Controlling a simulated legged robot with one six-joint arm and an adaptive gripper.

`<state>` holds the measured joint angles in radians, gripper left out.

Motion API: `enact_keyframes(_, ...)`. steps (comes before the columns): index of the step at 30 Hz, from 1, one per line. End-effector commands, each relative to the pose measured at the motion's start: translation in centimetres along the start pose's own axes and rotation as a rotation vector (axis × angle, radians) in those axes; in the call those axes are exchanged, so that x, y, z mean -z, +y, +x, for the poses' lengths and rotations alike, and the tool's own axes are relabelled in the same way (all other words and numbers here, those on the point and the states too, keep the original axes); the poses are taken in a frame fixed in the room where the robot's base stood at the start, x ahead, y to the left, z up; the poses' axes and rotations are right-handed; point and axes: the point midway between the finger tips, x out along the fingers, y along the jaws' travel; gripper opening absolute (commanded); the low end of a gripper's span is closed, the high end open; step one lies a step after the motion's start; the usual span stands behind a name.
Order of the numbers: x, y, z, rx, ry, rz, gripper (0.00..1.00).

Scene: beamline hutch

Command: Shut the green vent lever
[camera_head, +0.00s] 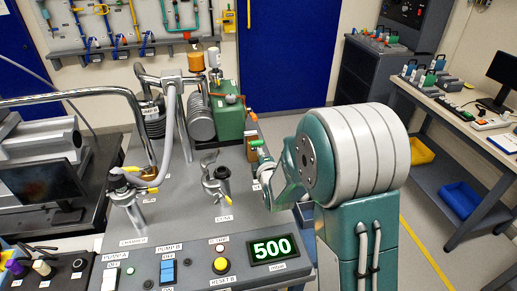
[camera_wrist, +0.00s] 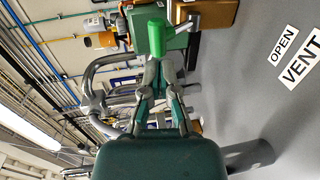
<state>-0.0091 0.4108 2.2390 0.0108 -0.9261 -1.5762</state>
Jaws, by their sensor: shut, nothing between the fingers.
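The green vent lever (camera_head: 256,142) shows in the head view at the right edge of the grey bench panel, beside a brass-coloured block (camera_head: 251,153). In the wrist view the green lever (camera_wrist: 156,38) is a short green handle just beyond my fingertips. My gripper (camera_wrist: 158,66) is shut and empty, its tips at the near end of the handle. I cannot tell whether they touch it. In the head view my gripper (camera_head: 264,158) is partly hidden by my arm. The "VENT" label (camera_wrist: 302,66) and "OPEN" label (camera_wrist: 284,45) lie flat to the right in the wrist view.
Metal piping (camera_head: 140,105) and a green pump (camera_head: 229,118) stand behind. A side table (camera_head: 455,105) is at right.

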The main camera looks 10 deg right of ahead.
Motion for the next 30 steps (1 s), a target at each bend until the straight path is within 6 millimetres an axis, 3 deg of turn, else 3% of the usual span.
enact_keyframes(3,0.0,-0.1,1.9,0.000,0.000,0.000,0.00)
enact_keyframes(9,-0.1,0.0,3.4,-0.001,0.000,0.001,0.00)
enact_keyframes(30,0.0,0.7,4.0,0.068,-0.001,0.000,0.00)
